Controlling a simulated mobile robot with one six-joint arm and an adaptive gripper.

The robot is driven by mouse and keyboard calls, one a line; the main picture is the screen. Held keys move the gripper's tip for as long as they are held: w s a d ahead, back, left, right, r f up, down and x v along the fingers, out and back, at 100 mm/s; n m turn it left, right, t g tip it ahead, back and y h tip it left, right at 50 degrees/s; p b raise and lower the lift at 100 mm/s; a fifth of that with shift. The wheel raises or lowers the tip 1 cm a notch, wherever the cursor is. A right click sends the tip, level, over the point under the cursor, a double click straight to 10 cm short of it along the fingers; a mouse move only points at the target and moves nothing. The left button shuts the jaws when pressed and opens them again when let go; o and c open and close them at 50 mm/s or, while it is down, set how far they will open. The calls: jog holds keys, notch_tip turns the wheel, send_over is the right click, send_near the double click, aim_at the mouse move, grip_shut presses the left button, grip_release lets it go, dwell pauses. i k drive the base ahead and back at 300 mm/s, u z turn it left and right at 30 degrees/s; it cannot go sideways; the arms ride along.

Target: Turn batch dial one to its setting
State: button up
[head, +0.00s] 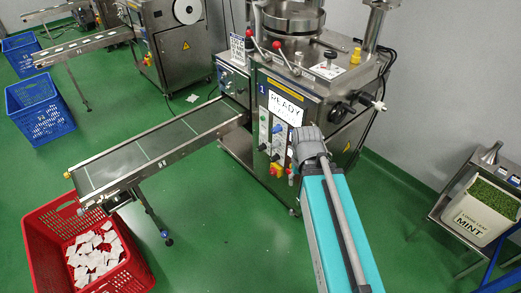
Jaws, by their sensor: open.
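The packer marked 1 (262,88) stands in the middle of the head view, with a white display (286,108) reading READY. Its front control panel carries small knobs and buttons, with a dark blue round knob (277,128) below and left of the display. They are too small for me to tell which is batch dial one or where any pointer sits. My teal and grey arm parts rise from the bottom and end in front of the panel's right side, hiding part of it. I cannot make out my gripper's fingers or any contact with a dial.
A conveyor (150,155) extends left from the packer to a red crate (38,225) of white teabags. Another packer and blue crates (38,108) stand behind. A MINT bin (476,212) is at right. Green floor lies open in front.

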aim_at(263, 147)
jog(key=u, duration=0.55)
jog(key=i, duration=0.85)
